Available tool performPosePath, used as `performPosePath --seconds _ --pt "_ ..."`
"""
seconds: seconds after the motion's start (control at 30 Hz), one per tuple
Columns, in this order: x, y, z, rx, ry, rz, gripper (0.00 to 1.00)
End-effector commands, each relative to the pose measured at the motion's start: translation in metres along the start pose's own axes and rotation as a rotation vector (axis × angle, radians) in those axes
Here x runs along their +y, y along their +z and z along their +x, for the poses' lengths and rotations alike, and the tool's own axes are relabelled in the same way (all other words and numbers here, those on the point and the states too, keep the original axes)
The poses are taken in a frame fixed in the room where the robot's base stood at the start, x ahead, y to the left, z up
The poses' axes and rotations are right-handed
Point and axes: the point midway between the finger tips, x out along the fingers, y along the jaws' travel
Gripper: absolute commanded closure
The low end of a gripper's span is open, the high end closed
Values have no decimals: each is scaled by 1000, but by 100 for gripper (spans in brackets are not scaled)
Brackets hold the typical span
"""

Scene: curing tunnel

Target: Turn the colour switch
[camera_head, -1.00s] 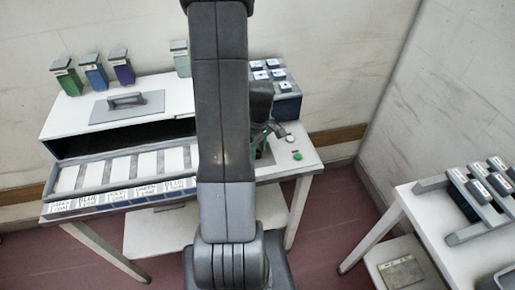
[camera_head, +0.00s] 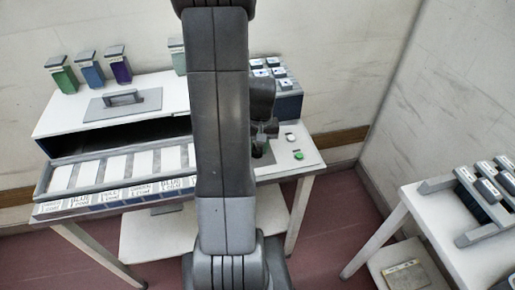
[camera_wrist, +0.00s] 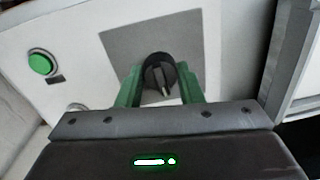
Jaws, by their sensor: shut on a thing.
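The colour switch (camera_wrist: 160,70) is a round black knob with a light pointer mark, set on a grey square plate (camera_wrist: 118,45) in the wrist view. My gripper (camera_wrist: 160,82) has its two green fingers shut on the knob, one on each side. The pointer mark faces toward the lower part of the wrist view. In the head view my gripper (camera_head: 262,148) is over the right part of the white bench, and my arm and wrist hide the knob there.
A green button (camera_wrist: 41,63) is left of the plate in the wrist view. The white bench (camera_head: 288,168) carries the tunnel (camera_head: 75,112) with labelled slots at its front. Several coloured bottles (camera_head: 91,70) stand on top. A second table (camera_head: 428,228) with a rack is at right.

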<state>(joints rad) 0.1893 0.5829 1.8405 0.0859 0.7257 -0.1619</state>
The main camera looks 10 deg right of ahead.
Motion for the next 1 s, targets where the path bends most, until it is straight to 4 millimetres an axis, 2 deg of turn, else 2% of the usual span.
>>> performPosePath --seconds 0.23,0.67,0.7,0.8,1.0 --pt "0 0 0 5 0 61 89" --pt "0 0 -1 5 0 72 89" --pt "0 0 -1 5 0 72 65" --pt "0 0 -1 5 0 71 45" --pt "0 0 0 5 0 71 45"
